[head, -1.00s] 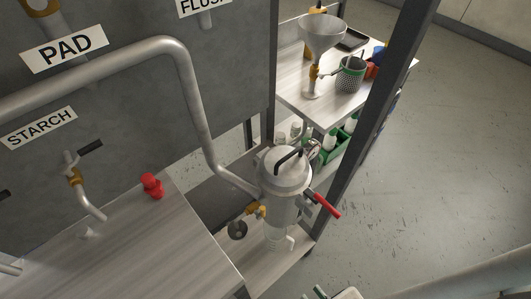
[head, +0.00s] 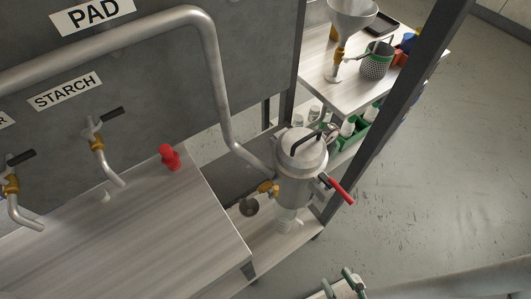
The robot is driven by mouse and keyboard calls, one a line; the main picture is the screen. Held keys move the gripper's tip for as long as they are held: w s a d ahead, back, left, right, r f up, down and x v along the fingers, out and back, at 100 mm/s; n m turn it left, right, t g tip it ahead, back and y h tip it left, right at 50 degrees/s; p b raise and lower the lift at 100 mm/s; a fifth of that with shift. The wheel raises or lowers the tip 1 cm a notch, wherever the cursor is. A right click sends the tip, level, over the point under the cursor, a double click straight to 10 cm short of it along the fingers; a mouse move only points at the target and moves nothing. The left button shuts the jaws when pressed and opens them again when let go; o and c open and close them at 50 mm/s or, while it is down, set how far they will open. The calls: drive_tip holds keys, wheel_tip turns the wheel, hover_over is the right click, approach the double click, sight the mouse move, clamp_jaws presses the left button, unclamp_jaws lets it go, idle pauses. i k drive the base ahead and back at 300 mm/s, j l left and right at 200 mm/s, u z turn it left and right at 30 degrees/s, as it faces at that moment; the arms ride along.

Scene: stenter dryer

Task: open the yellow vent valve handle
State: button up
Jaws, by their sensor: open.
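A grey metal filter vessel (head: 297,180) with a black bar handle on its lid stands on the low shelf in the head view. A small yellow fitting (head: 267,188) sticks out of its lower left side, above a dark round disc. I cannot tell whether this fitting is the vent valve handle. A red lever handle (head: 341,190) points down and right from the vessel's right side. My gripper (head: 338,285) shows only in part at the bottom edge, with green on its fingers. It is open and empty, below and right of the vessel and apart from it.
A pipe (head: 215,80) runs from the panel down to the vessel. A dark post (head: 400,110) stands right of the vessel. A bench (head: 120,240) with a red cap (head: 169,157) is at left, under taps. The floor at right (head: 450,190) is clear.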

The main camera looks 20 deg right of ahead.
sight(277, 188)
drive_tip(key=k+j+z, duration=0.2)
drive_tip(key=z, duration=0.25)
drive_tip(key=k+j+z, duration=0.15)
drive_tip(key=z, duration=0.25)
drive_tip(key=k+z, duration=0.45)
drive_tip(key=i, duration=0.1)
